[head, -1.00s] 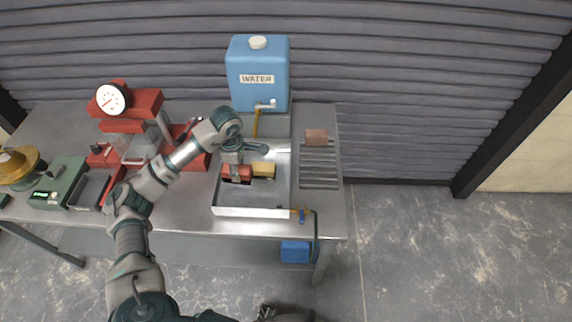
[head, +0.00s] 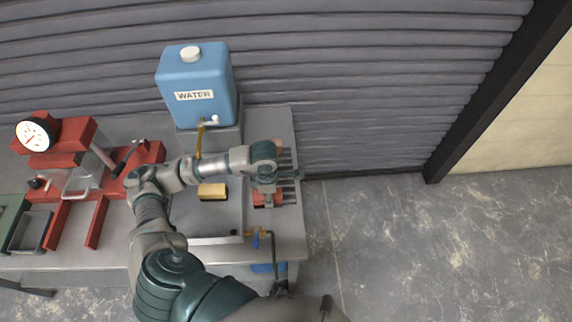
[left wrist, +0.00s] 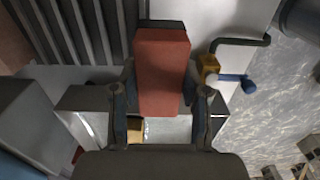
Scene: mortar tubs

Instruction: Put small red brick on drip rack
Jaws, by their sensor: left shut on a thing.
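My left gripper (head: 266,187) is shut on the small red brick (head: 267,199), over the near part of the drip rack (head: 289,190). In the left wrist view the red brick (left wrist: 162,70) stands out between the two fingers (left wrist: 161,100), and the rack's slats (left wrist: 82,30) lie beyond it to the left. I cannot tell whether the brick touches the rack.
A pinkish brick (head: 278,146) sits at the rack's far end, partly hidden by my arm. A yellow brick (head: 212,191) lies in the metal basin (head: 215,240) to the left. A tap (head: 256,236) stands at the basin's near right corner. The blue water tank (head: 197,82) is behind.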

